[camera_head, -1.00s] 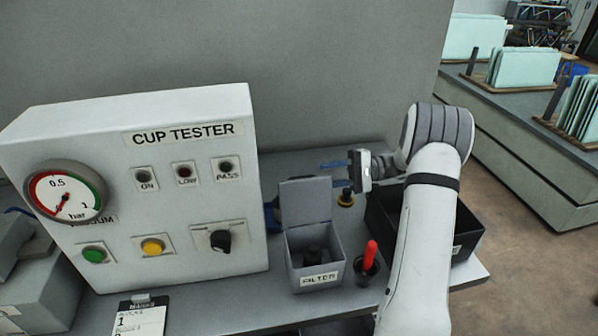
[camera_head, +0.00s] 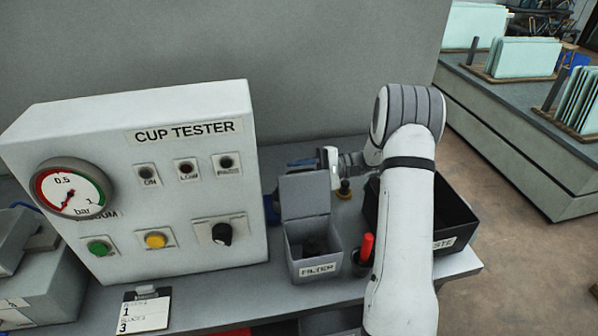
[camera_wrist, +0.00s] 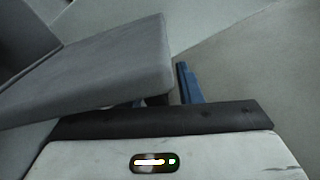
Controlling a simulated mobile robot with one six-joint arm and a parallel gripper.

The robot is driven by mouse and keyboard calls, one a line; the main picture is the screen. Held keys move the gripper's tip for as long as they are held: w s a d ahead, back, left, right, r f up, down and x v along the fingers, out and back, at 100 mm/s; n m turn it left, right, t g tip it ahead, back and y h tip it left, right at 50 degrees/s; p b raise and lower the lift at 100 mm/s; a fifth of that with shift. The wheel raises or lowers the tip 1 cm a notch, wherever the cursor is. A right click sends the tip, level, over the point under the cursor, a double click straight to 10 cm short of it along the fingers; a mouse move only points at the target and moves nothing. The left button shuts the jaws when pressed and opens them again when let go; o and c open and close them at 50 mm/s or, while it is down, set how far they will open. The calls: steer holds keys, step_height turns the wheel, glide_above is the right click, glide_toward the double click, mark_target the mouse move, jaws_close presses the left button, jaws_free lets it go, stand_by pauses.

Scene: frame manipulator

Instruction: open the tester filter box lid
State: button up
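The grey filter box (camera_head: 318,270), labelled FILTER, stands right of the cup tester. Its lid (camera_head: 305,195) stands raised at the back edge, and the box is open at the top with something dark inside. My gripper (camera_head: 302,162) is at the upper back of the lid, its blue fingers partly hidden. In the wrist view the grey lid (camera_wrist: 110,70) covers much of the left and centre, close to the gripper, and one blue finger (camera_wrist: 187,84) shows right of it. The other finger is hidden. I cannot tell whether the gripper touches the lid or how wide it is.
The white cup tester (camera_head: 150,120) stands at the left. A red-handled tool (camera_head: 367,247) stands right of the box. A black bin (camera_head: 455,215) is farther right, partly behind my arm. A notepad (camera_head: 145,312) is at the front.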

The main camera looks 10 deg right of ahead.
jaws_close()
stand_by(0.3)
